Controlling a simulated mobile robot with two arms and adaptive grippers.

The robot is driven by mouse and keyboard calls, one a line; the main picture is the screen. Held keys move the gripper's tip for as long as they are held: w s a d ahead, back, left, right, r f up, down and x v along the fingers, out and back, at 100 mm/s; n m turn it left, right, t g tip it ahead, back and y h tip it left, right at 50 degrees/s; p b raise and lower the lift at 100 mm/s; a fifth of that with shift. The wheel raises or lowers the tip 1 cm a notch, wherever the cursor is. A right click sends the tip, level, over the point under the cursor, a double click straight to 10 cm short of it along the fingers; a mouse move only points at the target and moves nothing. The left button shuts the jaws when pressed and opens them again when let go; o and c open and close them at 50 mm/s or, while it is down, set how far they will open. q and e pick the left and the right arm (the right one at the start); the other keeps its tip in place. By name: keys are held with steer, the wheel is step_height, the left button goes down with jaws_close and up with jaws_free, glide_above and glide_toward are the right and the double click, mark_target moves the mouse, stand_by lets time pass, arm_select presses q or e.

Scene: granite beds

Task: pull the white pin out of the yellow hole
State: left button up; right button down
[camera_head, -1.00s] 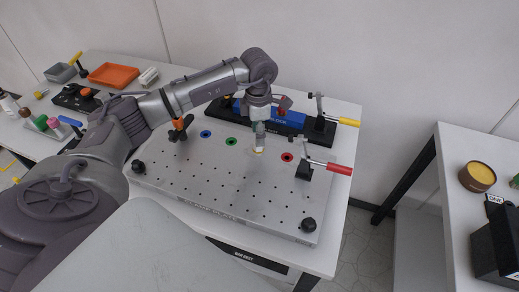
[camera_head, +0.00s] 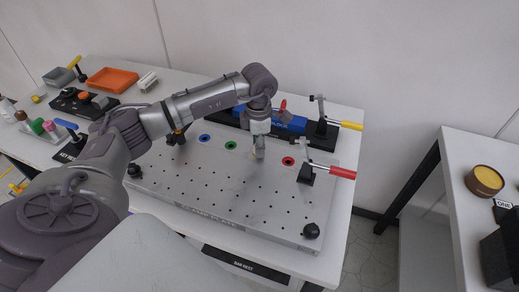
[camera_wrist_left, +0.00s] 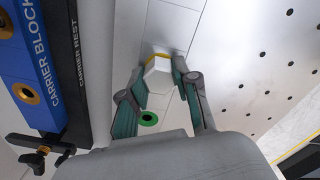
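The white pin (camera_wrist_left: 158,73) shows in the left wrist view, with a yellow rim (camera_wrist_left: 159,55) behind its far end. My left gripper (camera_head: 258,156) points down over the metal plate (camera_head: 215,190). In the left wrist view its green-padded fingertips (camera_wrist_left: 160,77) sit on both sides of the pin and appear closed against it. In the head view the fingers hide most of the pin and the yellow hole. I cannot tell how deep the pin sits in the hole. My right gripper is not in view.
Blue (camera_head: 204,138), green (camera_head: 231,145) and red (camera_head: 288,161) holes lie in the same row. Clamps with a red handle (camera_head: 342,172) and a yellow handle (camera_head: 351,125) stand to the right. A blue carrier block (camera_head: 290,122) lies behind. The front of the plate is clear.

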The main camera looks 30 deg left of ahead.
arm_select(q)
jaws_close()
steer(key=shift+r, duration=0.25)
steer(key=shift+r+p, duration=0.4)
steer(key=shift+r, duration=0.1)
steer(key=shift+r+p, duration=1.35)
steer(key=shift+r, duration=0.95)
